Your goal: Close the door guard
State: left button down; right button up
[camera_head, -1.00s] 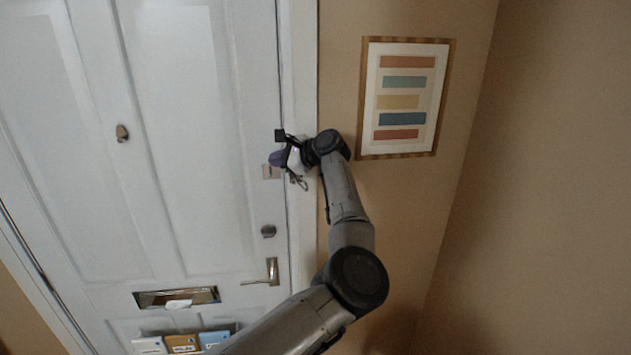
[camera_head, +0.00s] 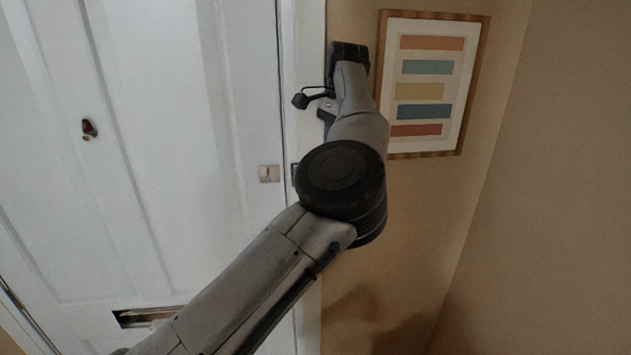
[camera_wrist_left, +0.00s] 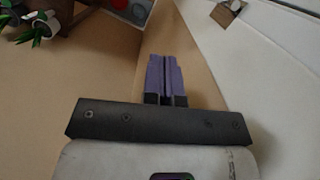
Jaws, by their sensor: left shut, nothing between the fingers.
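The door guard's small metal plate (camera_head: 269,173) sits on the white door (camera_head: 180,150) near its right edge in the head view. A dark piece (camera_head: 294,174) shows beside it at the door frame, partly hidden by my arm; I cannot tell the guard bar's position. A metal fitting (camera_wrist_left: 226,12) shows at the top of the left wrist view, on a white surface. My left gripper (camera_wrist_left: 166,78) has purple fingers, shut and empty, apart from that fitting. In the head view my left gripper (camera_head: 327,112) is largely hidden by its arm, right of the door frame. My right gripper is not in view.
A framed striped picture (camera_head: 424,85) hangs on the tan wall, close to my arm. A letter slot (camera_head: 148,317) is low on the door, partly covered by my arm. Green plants (camera_wrist_left: 36,26) stand at the left wrist view's top left. The right wall is bare.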

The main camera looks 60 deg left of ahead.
pick_arm(q)
jog(key=s+f+p, duration=0.1)
jog(key=s+f, duration=0.3)
jog(key=f, duration=0.3)
jog(key=shift+s+a+f, duration=0.15)
jog(key=shift+a+f, duration=0.05)
jog(key=shift+f, duration=0.05)
